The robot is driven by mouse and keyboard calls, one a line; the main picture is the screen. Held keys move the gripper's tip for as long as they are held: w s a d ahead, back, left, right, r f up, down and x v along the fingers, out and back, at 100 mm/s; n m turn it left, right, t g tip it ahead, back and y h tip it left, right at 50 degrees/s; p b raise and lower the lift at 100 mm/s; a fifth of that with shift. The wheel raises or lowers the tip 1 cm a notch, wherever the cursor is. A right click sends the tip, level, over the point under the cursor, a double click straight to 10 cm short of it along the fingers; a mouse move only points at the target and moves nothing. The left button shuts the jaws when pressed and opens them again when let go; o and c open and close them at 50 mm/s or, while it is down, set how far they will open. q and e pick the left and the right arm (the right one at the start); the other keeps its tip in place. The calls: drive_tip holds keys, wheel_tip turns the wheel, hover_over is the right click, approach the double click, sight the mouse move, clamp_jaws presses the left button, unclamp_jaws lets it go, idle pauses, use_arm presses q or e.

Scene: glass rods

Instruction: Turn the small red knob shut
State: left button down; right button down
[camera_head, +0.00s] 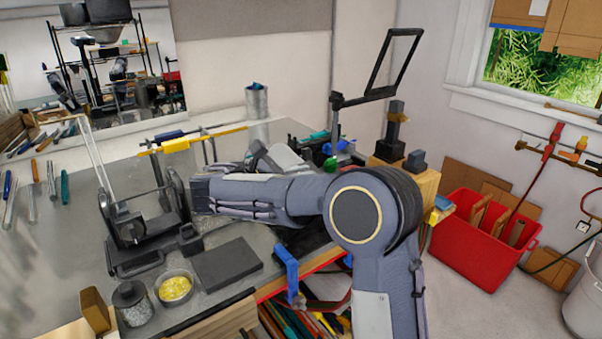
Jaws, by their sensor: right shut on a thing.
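I cannot make out the small red knob in this view. My right arm comes in from the lower right, and its gripper (198,194) points left, right beside a dark metal stand (128,230) on the bench. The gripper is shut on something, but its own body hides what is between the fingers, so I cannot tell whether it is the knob. The stand has upright plates and a flat base. My left gripper is not in view.
A dark flat block (227,264), a dish of yellow pieces (175,288) and a glass jar (133,303) sit at the bench front. Tools (34,185) lie at left. A red bin (470,245) stands on the floor at right.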

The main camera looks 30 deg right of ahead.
drive_tip(key=c, duration=1.5)
unclamp_jaws()
drive_tip(key=shift+s+f, duration=0.15)
drive_tip(key=shift+f, duration=0.15)
drive_tip(key=shift+w, duration=0.25)
drive_tip(key=shift+s+r, duration=0.1)
drive_tip(key=shift+a, duration=0.1)
drive_tip(key=a+r+b, duration=0.1)
drive_tip(key=a, duration=0.6)
drive_tip(key=shift+s+a, duration=0.25)
drive_tip(key=shift+s, duration=0.1)
drive_tip(key=shift+r, duration=0.1)
